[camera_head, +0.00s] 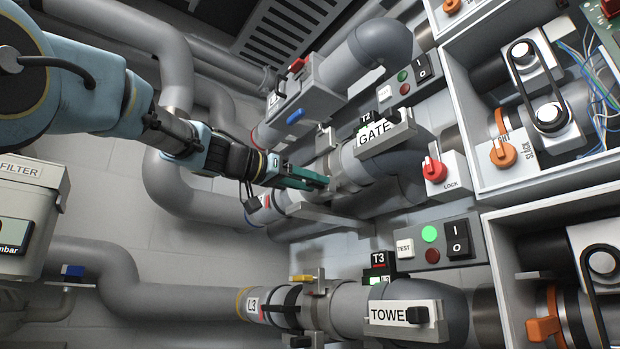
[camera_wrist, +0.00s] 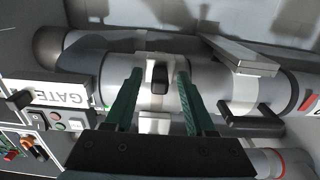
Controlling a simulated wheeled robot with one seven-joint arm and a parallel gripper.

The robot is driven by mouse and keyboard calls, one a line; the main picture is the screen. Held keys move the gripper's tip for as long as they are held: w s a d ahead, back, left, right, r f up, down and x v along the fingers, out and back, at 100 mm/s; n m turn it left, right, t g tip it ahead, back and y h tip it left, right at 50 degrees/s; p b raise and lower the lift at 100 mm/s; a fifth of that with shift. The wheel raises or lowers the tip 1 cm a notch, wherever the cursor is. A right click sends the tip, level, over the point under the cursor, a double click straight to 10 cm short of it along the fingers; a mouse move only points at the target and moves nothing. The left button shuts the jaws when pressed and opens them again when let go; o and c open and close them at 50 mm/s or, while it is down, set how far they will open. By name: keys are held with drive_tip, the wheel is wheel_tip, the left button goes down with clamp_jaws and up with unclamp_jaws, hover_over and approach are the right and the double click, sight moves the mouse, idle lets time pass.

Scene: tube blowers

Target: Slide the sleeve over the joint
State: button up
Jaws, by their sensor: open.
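The GATE pipe run is at the centre of the head view, with a pale grey sleeve-like collar (camera_head: 346,170) below the GATE sign (camera_head: 384,133). In the wrist view this pale collar (camera_wrist: 150,101) lies across the middle and carries a small black knob. My gripper (camera_head: 318,181) is at this pipe. Its two teal fingers (camera_wrist: 158,76) are spread apart, one on each side of the black knob. I cannot tell whether they touch the collar. The joint is not clearly seen; a grey bracket (camera_wrist: 242,88) holds the pipe to the right in the wrist view.
Below runs the TOWER pipe (camera_head: 190,298), with its own collars and sign. A red LOCK switch (camera_head: 434,169) and a TEST panel (camera_head: 435,243) are on the wall at right. Open boxes with belts (camera_head: 601,263) stand at far right. Black handles (camera_wrist: 250,121) stick out near the bracket.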

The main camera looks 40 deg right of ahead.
clamp_jaws()
idle(0.5)
idle(1.0)
